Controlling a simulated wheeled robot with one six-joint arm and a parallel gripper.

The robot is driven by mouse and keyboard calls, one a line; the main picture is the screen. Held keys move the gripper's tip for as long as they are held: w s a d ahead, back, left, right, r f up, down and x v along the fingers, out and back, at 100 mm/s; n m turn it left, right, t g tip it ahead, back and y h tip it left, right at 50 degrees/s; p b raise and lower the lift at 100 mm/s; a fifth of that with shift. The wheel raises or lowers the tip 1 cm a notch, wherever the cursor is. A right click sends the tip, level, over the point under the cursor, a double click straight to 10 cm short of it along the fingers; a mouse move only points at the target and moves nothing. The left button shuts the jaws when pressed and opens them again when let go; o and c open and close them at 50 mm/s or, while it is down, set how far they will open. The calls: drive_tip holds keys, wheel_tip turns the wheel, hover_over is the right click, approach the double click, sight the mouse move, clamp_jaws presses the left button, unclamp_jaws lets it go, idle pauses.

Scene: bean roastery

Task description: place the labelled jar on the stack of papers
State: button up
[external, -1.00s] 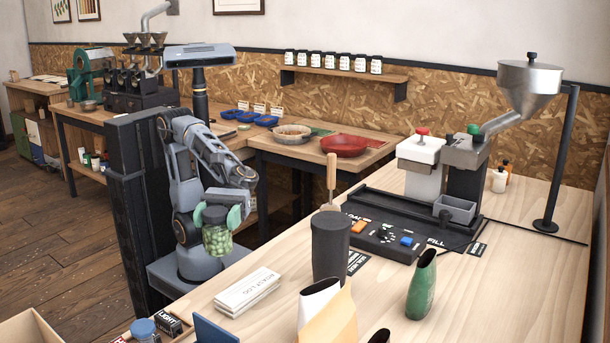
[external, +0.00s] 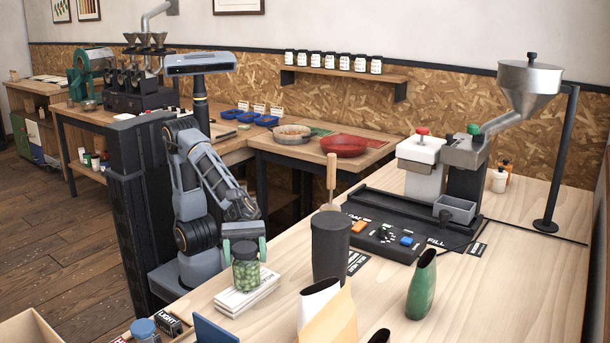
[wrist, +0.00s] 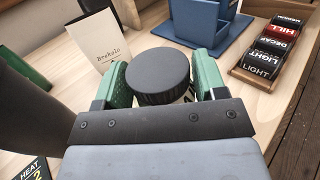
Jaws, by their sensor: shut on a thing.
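The jar (external: 246,276) is clear with a dark lid and green beans inside. In the wrist view the black lid (wrist: 165,76) sits between the green fingers of my gripper (wrist: 163,85).
A dark canister (external: 330,248) stands right of the papers. A white-and-tan bag (external: 330,312) and a green pouch (external: 421,286) stand nearer the front. A blue holder (wrist: 212,25) and a wooden tray of labelled blocks (wrist: 262,75) show in the wrist view.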

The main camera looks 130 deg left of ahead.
drive_tip(key=shift+f, duration=0.2)
drive_tip(key=shift+f, duration=0.15)
drive_tip(key=o, duration=1)
drive_tip(key=shift+o, duration=0.2)
drive_tip(key=shift+r, duration=0.25)
drive_tip(key=p+v, duration=0.1)
drive_tip(key=v, duration=0.6)
drive_tip(key=shift+s+a, duration=0.2)
